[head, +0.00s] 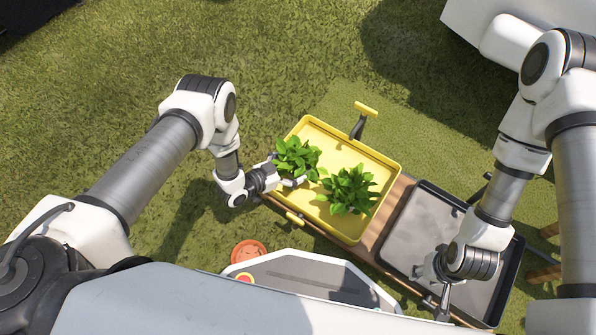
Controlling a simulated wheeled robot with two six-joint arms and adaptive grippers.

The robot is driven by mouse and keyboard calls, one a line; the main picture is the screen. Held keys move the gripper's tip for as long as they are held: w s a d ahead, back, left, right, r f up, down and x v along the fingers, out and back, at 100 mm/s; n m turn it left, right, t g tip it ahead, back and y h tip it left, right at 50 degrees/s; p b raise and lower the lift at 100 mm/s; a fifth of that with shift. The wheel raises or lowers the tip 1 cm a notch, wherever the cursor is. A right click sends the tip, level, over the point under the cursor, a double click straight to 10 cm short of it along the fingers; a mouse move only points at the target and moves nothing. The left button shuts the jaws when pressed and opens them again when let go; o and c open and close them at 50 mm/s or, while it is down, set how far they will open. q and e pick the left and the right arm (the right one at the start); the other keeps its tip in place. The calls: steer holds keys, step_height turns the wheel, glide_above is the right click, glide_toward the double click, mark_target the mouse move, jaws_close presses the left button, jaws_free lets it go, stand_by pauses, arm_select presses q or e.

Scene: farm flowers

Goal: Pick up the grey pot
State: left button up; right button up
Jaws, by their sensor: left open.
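Two leafy green plants stand in a yellow tray (375,160). The left plant (296,156) and the right plant (348,190) hide whatever pots are under them, so I cannot make out a grey pot. My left gripper (286,172) is open at the lower left side of the left plant, its fingers close to the leaves. I cannot tell whether it touches a pot there. My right gripper (442,302) hangs over the near side of the dark tray, away from the plants; its fingers are too small to read.
The dark grey tray (415,225) is right of the yellow tray, on the same wooden bench (382,222). The yellow tray has raised rims and handles (366,109). An orange round object (248,250) lies below left. Grass (300,50) beyond is open.

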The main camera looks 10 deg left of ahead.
arm_select(q)
steer(key=shift+x, duration=1.25)
steer(key=shift+s, duration=0.1)
steer(key=c, duration=1.1)
steer(key=shift+c, duration=0.2)
